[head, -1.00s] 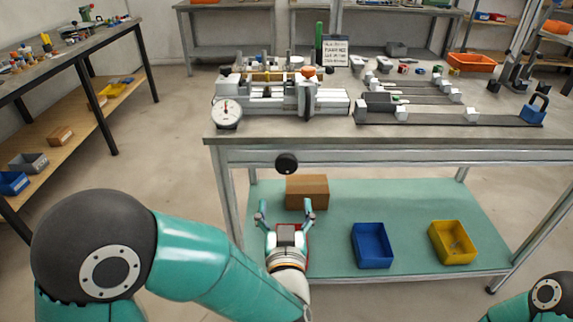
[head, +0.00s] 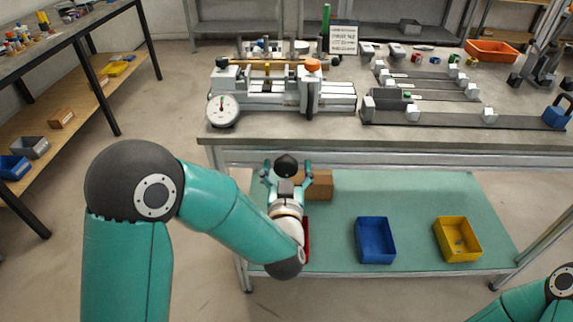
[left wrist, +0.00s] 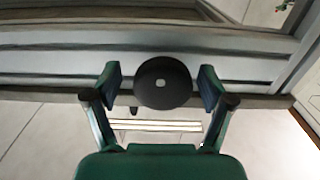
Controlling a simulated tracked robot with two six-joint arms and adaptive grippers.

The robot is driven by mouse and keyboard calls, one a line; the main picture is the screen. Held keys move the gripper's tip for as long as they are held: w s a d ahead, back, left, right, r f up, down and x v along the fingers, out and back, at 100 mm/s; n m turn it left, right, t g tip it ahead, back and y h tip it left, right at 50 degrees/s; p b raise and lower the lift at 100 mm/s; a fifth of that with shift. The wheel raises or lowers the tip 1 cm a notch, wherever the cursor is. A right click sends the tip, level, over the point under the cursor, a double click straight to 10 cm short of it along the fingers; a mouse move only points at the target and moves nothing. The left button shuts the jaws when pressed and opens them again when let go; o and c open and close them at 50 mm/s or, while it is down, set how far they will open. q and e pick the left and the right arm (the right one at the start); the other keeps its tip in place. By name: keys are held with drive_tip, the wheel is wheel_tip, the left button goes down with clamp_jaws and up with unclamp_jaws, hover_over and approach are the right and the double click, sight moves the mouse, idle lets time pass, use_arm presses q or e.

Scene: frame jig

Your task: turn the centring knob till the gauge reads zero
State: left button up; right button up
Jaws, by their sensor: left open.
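The black round centring knob (head: 286,165) is on the front edge of the bench, below the jig. In the left wrist view the knob (left wrist: 163,83) sits between my two fingers, with a visible gap on each side. My left gripper (head: 287,171) is open, its fingers either side of the knob in the picture; it also shows in the left wrist view (left wrist: 161,86). The white dial gauge (head: 222,110) stands at the bench's left front corner. Its needle points roughly upward, but its exact reading is too small to tell. My right gripper is out of view.
The bench (head: 330,140) carries the frame jig (head: 285,92) with an orange knob (head: 313,65), and a sign (head: 343,39). Below, the green shelf (head: 340,200) holds a brown box (head: 320,184), a blue bin (head: 375,240) and a yellow bin (head: 457,239).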

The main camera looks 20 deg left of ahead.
use_arm(q)
drive_tip(key=shift+a, duration=0.1)
drive_tip(key=c, duration=1.2)
drive_tip(key=shift+o, duration=0.2)
drive_tip(key=shift+f+m+b, duration=0.1)
drive_tip(key=shift+m+b, duration=0.2)
drive_tip(key=shift+b, duration=0.05)
drive_tip(key=shift+m, duration=0.7)
drive_tip(key=o, duration=1.2)
drive_tip(key=shift+c, duration=0.2)
drive_tip(key=v, duration=0.7)
drive_tip(key=shift+s, duration=0.3)
